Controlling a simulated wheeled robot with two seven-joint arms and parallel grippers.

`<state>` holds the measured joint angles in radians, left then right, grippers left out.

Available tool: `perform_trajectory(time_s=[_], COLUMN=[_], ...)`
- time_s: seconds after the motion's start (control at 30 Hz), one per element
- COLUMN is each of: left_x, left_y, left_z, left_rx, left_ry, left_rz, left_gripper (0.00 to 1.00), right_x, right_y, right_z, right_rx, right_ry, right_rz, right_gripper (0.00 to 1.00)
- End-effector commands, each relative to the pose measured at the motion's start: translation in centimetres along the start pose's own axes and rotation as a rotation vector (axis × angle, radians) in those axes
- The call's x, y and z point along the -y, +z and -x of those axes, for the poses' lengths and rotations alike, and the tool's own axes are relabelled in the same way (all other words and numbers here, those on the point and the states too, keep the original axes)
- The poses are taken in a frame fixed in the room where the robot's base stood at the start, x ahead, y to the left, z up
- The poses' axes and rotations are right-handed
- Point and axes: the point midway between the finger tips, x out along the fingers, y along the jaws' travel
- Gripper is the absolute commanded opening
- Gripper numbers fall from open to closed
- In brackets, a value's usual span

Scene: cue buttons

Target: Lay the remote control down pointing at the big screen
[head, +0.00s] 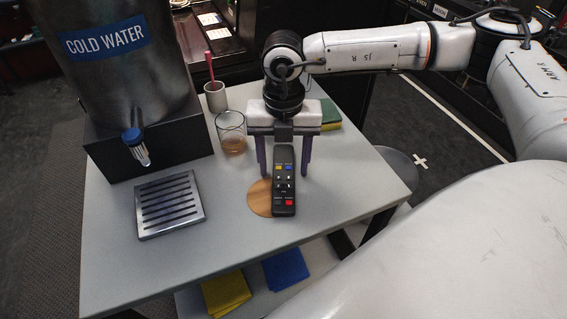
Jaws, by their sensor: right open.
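A black remote control (284,190) with coloured buttons lies on the grey table, its lower end partly over a round wooden disc. Its long side runs toward the back of the table, and its red button is at the near end. My right gripper (284,173) hangs above it from the back, with its two purple fingers apart, one on each side of the remote's far half. I cannot tell whether either finger touches the remote. My left gripper is not in view. No big screen can be made out in this view.
A glass (231,140) and a cup with a pink stick (215,98) stand left of my gripper. A metal water dispenser (130,75) and drip tray (169,205) take the left side. A green-yellow sponge (330,114) lies behind right. The right front tabletop is clear.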

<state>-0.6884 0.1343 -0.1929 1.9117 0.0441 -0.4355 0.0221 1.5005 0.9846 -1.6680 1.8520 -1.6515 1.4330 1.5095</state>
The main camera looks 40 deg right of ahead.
Motion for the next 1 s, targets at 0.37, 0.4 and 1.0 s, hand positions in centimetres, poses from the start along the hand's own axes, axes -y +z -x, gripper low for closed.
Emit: perform_trajectory(time_s=[0.37,0.4,1.0], left_x=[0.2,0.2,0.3], left_y=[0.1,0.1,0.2], left_z=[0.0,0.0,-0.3], left_rx=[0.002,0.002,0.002], left_ry=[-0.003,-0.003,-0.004], left_rz=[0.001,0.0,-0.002], left_gripper=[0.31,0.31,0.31], right_x=[0.0,0.0,-0.1], right_y=[0.0,0.0,0.1], right_z=[-0.3,-0.3,3.0], right_rx=[0.001,0.001,0.004], right_ry=[0.0,0.0,0.006], right_rz=[0.001,0.001,0.001], right_gripper=[0.39,0.33,0.06])
